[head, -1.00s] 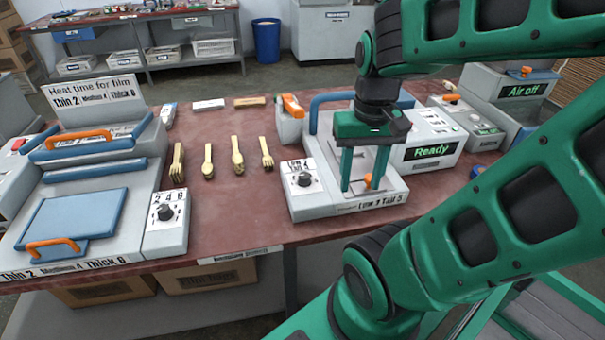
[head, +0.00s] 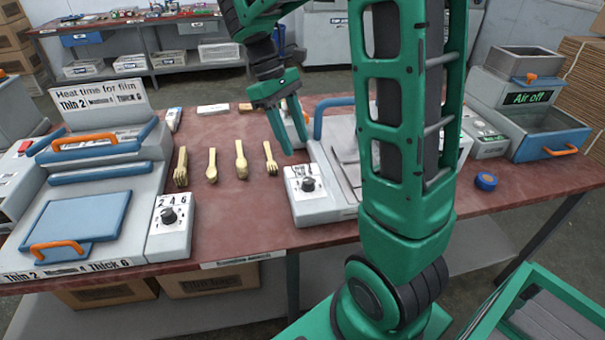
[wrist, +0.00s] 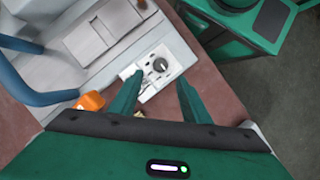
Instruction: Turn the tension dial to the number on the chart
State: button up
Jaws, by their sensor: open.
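The dial (head: 308,184) is a dark round knob on a white numbered panel at the left front of the middle machine (head: 315,208). Its numbers are too small to read. The dial also shows in the wrist view (wrist: 160,65), just beyond the gap between my fingertips. My gripper (head: 297,147) is open and empty, above and behind the dial, apart from it. In the wrist view my gripper (wrist: 160,78) points toward the dial panel. The middle machine's front label is hidden behind my arm.
A sealer (head: 100,200) at left has its own dial (head: 169,215) and a chart (head: 100,94) reading Thin 2, Thick 6. Several wooden forks and spoons (head: 241,160) lie between the machines. A blue roll (head: 486,181) and an "Air off" machine (head: 540,125) stand at right.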

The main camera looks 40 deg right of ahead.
aim_at(307, 180)
jog(key=x, duration=1)
jog(key=shift+w+a+f, duration=0.1)
jog(key=shift+a+f, duration=0.1)
jog(key=shift+f, duration=0.3)
jog(key=shift+c, duration=0.3)
jog(key=c, duration=1)
